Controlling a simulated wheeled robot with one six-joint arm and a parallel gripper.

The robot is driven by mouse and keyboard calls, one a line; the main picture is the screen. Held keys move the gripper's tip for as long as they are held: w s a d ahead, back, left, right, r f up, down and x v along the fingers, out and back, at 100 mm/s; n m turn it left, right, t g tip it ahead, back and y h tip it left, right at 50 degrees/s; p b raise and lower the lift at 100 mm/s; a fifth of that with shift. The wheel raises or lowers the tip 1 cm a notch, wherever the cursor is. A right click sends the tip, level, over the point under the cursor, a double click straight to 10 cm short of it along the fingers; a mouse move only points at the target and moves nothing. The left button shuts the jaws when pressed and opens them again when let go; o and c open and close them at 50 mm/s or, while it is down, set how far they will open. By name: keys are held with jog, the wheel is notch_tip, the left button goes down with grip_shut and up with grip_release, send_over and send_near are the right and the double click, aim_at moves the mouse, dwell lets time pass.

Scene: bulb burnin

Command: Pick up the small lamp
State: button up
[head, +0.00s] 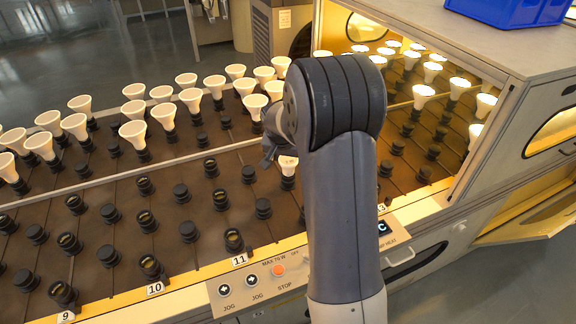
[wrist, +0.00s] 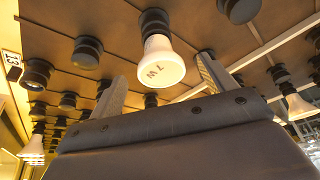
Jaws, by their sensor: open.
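A small white lamp (wrist: 160,62) with "7 W" on its face sits in a black socket, between the two open fingers of my gripper (wrist: 158,72) in the wrist view. There is a gap on each side, and the fingers do not appear to touch it. In the head view this lamp (head: 288,166) shows just below my gripper (head: 272,146), partly hidden by my arm. Whether the fingertips reach past its rim is hard to tell.
Many larger white lamps (head: 134,131) stand in rows behind, on the brown rack (head: 120,185). Empty black sockets (head: 188,230) fill the nearer rows. A lit chamber (head: 425,110) with lamps is at the right. A control panel (head: 262,285) runs along the front edge.

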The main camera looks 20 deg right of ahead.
aim_at(288, 159)
jog(key=shift+x, duration=2.5)
jog(key=shift+w+d+r, duration=0.1)
jog(key=shift+w+d, duration=0.05)
jog(key=shift+w, duration=0.05)
jog(key=shift+c, duration=0.5)
jog(key=c, duration=1)
